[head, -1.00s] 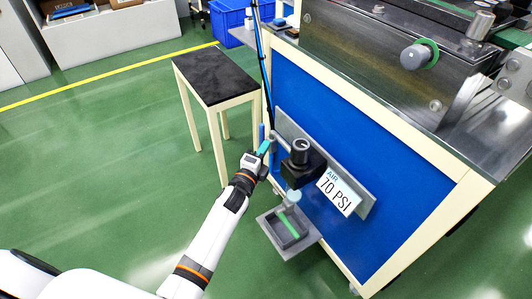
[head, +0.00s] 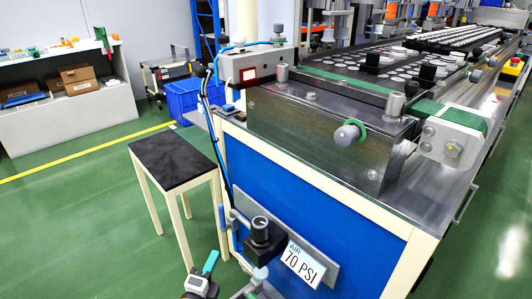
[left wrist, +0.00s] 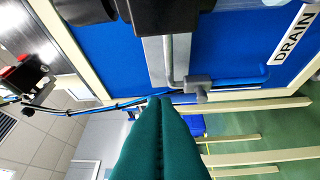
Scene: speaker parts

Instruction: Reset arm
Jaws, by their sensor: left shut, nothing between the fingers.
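My left gripper (head: 211,261) shows at the bottom of the head view, left of the air regulator and below the blue valve handle. Its teal fingers (left wrist: 160,135) are pressed together and empty in the left wrist view. The blue valve handle (head: 235,216) is on the pipe at the left of the panel. In the left wrist view the blue handle (left wrist: 238,79) lies beyond the fingertips, apart from them. The black regulator (head: 262,236) is mounted on the grey panel beside the "70 PSI" label (head: 301,264). My right gripper is not in view.
The blue machine cabinet (head: 340,225) with a steel top stands right of the gripper. A small black-topped table (head: 175,160) stands to the left. Green floor (head: 70,230) is clear at left.

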